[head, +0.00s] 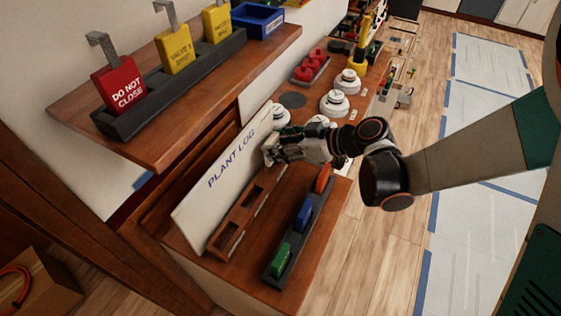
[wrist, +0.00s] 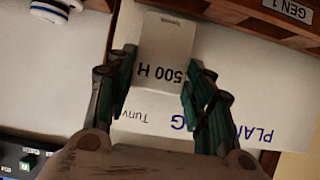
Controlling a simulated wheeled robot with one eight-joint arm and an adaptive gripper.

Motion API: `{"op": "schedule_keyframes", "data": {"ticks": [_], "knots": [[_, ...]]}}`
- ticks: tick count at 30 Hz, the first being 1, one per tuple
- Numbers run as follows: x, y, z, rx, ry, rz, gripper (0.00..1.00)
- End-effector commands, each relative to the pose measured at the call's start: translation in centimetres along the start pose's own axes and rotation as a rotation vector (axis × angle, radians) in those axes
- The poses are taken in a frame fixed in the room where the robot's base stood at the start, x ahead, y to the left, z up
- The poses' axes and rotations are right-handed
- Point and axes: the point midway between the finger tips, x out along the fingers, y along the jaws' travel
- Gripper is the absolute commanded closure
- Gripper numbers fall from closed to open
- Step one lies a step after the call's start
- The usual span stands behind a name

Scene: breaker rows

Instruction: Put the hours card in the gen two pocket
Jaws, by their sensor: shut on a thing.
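The hours card (wrist: 165,40), white and printed "500 H", is held between the two fingers of my gripper (wrist: 160,62) in the wrist view. The print is upside down there. In the head view my gripper (head: 277,152) is at the right end of the white PLANT LOG board (head: 215,185), above the far end of the wooden pocket rack (head: 222,238). The rack's edge shows at the top right of the wrist view with a GEN 1 label (wrist: 287,10). I cannot make out a gen two label in either view.
A dark tray holds green (head: 280,259), blue (head: 304,214) and orange (head: 323,178) blocks in front of the rack. White round knobs (head: 340,102) stand beyond my gripper. A shelf (head: 180,125) with red and yellow lockout tags overhangs at the upper left.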

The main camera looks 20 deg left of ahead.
Motion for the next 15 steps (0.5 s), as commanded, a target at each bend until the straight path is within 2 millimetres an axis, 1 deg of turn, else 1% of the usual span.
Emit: {"op": "schedule_keyframes", "data": {"ticks": [5, 12, 15], "knots": [[0.5, 0.0, 1.0, 0.000, 0.000, 0.000, 0.76], [2.1, 0.0, 3.9, 0.000, 0.000, 0.000, 0.76], [2.2, 0.0, 4.0, 0.000, 0.000, 0.000, 0.76]]}}
